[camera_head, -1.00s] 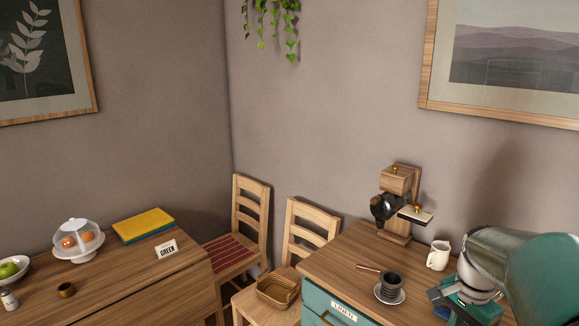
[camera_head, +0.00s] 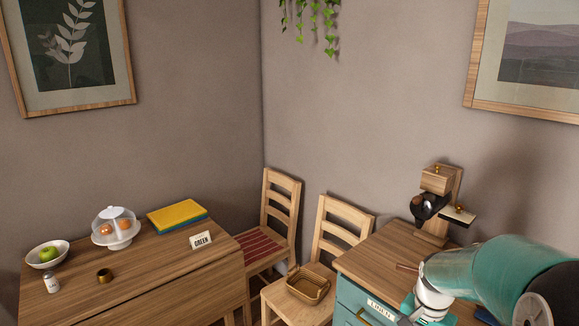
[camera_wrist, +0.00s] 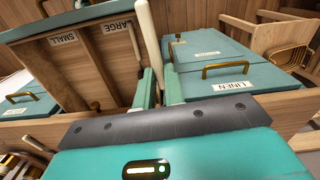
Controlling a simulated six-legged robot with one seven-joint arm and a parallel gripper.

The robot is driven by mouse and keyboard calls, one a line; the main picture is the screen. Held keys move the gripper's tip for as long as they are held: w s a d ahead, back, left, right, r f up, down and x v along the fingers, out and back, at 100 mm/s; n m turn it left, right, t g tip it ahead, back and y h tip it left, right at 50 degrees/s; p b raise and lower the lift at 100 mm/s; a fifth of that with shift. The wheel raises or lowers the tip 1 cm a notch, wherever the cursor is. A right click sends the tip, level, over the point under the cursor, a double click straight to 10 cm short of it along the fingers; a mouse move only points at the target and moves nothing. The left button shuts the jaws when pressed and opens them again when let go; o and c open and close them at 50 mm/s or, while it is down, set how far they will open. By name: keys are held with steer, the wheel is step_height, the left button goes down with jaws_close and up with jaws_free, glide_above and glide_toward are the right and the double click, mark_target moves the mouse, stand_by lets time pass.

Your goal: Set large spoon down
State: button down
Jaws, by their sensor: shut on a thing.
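The large spoon shows in the wrist view as a long cream handle (camera_wrist: 147,45), standing steeply between my gripper's teal fingers (camera_wrist: 158,88). My gripper is shut on it. Its bowl cannot be made out. Beyond and left of the fingers is a wooden tray or drawer (camera_wrist: 88,62) with compartments labelled SMALL (camera_wrist: 64,38) and LARGE (camera_wrist: 117,24). The handle crosses in front, close to the LARGE label; I cannot tell whether it touches the wood.
A teal LINEN drawer (camera_wrist: 220,82) lies right of the fingers. In the head view, a wooden grinder-like device (camera_head: 438,200) stands on the cabinet top. A basket (camera_head: 308,287) sits on the chair. A table (camera_head: 165,262) with a fruit bowl and cake dome is at left.

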steer(key=w+a+f+n, duration=0.9)
steer(key=w+a+f, duration=0.3)
steer(key=a+f, duration=0.3)
steer(key=shift+a+f, duration=0.25)
steer(key=shift+f, duration=0.65)
steer(key=shift+w+a, duration=0.1)
